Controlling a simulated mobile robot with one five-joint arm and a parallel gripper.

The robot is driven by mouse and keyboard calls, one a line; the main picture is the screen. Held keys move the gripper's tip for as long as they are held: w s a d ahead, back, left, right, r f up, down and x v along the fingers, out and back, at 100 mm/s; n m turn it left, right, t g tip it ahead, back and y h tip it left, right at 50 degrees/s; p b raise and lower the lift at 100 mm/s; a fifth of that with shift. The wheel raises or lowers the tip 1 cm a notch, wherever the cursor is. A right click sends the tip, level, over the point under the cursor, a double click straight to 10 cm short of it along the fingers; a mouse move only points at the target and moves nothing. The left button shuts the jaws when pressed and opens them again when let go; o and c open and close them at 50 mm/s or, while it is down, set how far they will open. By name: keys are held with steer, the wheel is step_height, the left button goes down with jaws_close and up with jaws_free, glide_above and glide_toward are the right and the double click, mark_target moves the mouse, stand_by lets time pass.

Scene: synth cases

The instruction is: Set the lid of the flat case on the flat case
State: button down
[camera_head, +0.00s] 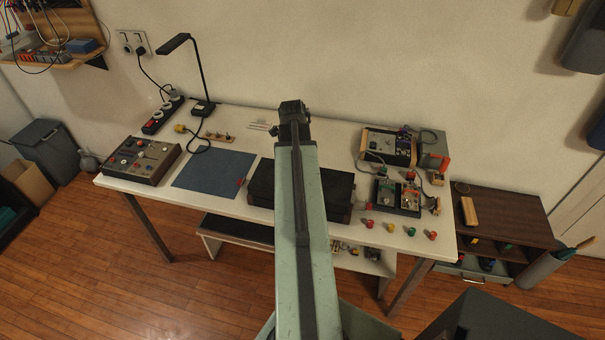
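A black flat case (337,189) lies on the white table near its front edge. My arm crosses in front of its middle, so only its left and right parts show. I cannot make out a separate lid, or tell whether one is on the case. My gripper (291,106) is at the far end of the arm, beyond the case in the picture, near the table's back edge. It is small and dark from here, and its fingers cannot be made out. I see nothing clearly held in it.
A blue mat (214,170) lies left of the case, beside a control box (142,160). A desk lamp (203,108) stands at the back left. Electronic boxes (390,147) fill the right side. Several coloured knobs (411,231) lie at the front right. A dark flat panel (237,229) lies below the tabletop.

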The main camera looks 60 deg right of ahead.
steer(key=shift+f+b, duration=0.4)
steer(key=shift+f, duration=0.1)
steer(key=c, duration=1.4)
jaws_free()
steer(key=shift+r, duration=0.1)
steer(key=r+p, duration=0.5)
steer(key=w+r+p, duration=0.1)
steer(key=r+p, duration=0.2)
steer(key=shift+a, duration=0.15)
steer(key=shift+f, duration=0.15)
